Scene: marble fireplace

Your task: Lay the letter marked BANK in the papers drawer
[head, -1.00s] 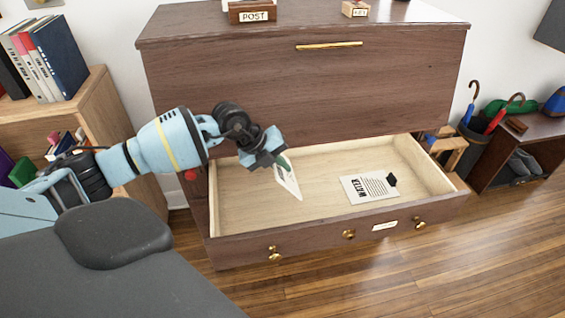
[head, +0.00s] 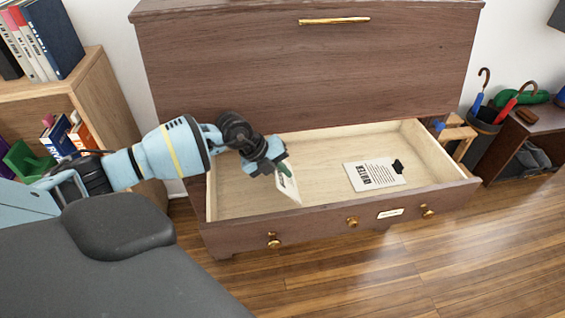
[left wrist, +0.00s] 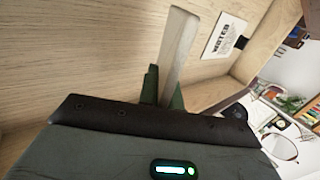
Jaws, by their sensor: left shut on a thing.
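My left gripper (head: 279,168) is shut on a pale letter (head: 288,187), which hangs tilted from the fingers over the left part of the open drawer (head: 239,204). Its marking is too small to read. In the left wrist view the letter (left wrist: 182,45) shows nearly edge-on between the green fingers (left wrist: 163,90). The drawer is pulled out, with a pale wood inside and a small front label (head: 390,213) that I cannot read. A white sheet headed WATER (head: 372,175), with a black clip, lies flat in its right part. My right gripper is not in view.
The brown cabinet front (head: 300,75) rises behind the drawer. A wooden bookshelf (head: 95,95) stands at the left, close to my arm. An umbrella stand (head: 482,125) and a low shoe bench (head: 535,130) are at the right. The drawer floor between letter and sheet is clear.

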